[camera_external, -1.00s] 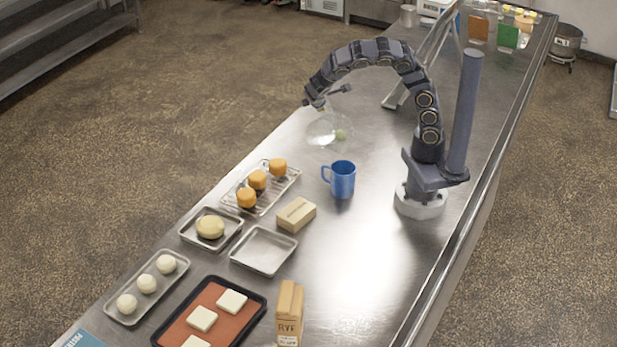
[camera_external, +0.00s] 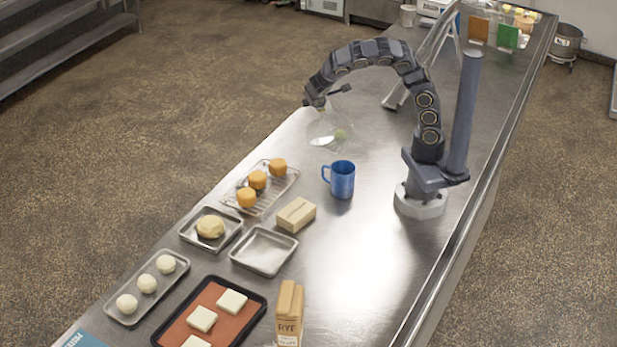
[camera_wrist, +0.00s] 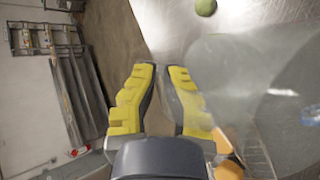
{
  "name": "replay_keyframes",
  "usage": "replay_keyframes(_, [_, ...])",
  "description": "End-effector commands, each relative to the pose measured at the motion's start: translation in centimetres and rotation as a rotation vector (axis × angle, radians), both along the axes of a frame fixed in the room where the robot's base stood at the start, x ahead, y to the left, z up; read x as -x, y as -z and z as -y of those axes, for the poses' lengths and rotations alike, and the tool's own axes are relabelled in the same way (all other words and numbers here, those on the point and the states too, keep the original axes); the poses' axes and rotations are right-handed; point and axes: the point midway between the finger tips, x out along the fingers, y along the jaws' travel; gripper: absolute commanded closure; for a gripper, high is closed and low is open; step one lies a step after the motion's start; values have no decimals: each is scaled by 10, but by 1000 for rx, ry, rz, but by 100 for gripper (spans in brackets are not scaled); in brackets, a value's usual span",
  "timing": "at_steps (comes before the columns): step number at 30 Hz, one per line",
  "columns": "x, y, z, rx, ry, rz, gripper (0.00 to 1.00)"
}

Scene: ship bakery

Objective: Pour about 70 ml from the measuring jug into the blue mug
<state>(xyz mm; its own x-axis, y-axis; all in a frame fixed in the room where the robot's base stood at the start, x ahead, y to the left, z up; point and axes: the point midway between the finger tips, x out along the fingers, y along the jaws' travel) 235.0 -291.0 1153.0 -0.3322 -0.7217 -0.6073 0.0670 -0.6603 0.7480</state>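The clear measuring jug (camera_external: 322,131) is below my gripper (camera_external: 320,104) in the external view, over the table's far side. It is see-through and its outline is faint; pale liquid seems to show low in it. In the wrist view the jug (camera_wrist: 285,95) fills the right side. The yellow fingers of my gripper (camera_wrist: 161,72) are partly closed, with clear material along the right finger; they appear shut on the jug's clear handle. The blue mug (camera_external: 343,181) stands upright on the table, nearer the camera than the jug, handle to the left. Its inside is hidden.
A wire rack (camera_external: 268,203) with orange pastries, a cardboard box (camera_external: 296,214) and an empty tray (camera_external: 285,258) lie left of and nearer than the mug.

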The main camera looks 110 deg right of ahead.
Motion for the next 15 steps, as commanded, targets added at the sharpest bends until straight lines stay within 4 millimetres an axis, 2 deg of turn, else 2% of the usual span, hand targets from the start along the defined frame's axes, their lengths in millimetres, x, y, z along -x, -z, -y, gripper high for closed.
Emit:
replay_keyframes(13, [0, 1, 3, -25, 5, 0, 100])
replay_keyframes(15, [0, 6, 5, -55, 5, -6, 100])
